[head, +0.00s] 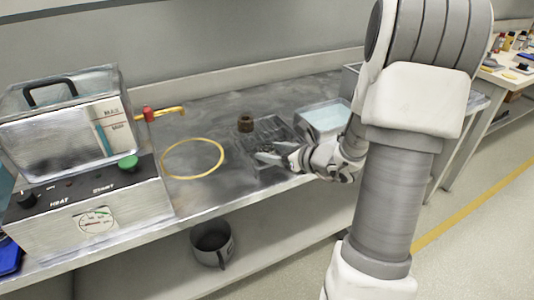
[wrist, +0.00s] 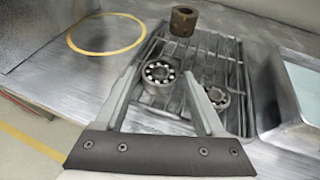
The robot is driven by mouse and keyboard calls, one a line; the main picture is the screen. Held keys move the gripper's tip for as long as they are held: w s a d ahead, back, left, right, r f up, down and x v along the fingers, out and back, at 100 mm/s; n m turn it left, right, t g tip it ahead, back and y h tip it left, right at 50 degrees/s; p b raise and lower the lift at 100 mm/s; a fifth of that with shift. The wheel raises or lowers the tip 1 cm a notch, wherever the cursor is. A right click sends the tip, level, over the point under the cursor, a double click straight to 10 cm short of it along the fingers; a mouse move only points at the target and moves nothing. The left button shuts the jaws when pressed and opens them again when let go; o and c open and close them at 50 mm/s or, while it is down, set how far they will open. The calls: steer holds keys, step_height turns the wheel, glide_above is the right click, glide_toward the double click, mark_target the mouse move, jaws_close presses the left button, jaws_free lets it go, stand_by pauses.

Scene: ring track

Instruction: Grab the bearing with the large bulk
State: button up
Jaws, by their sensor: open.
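Two metal ball bearings lie on a dark wire rack (wrist: 236,48). The larger, thicker-looking bearing (wrist: 158,75) is left of the smaller, flatter one (wrist: 218,97). My gripper (wrist: 160,73) is open and empty in the wrist view. Its fingers appear on either side of the larger bearing in the picture; I cannot tell how far above it they are. The right finger passes between the two bearings in the picture. In the head view my gripper (head: 288,154) is over the right part of the rack, and the bearings are hard to make out there.
A brown cylindrical bushing (wrist: 183,20) stands at the rack's far edge. A yellow ring (head: 193,159) lies on the bench to the left. A metal basin (head: 326,117) with pale liquid is right of the rack. A heater box (head: 82,205) stands at the far left.

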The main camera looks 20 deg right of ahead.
jaws_close()
steer(key=shift+r, duration=0.1)
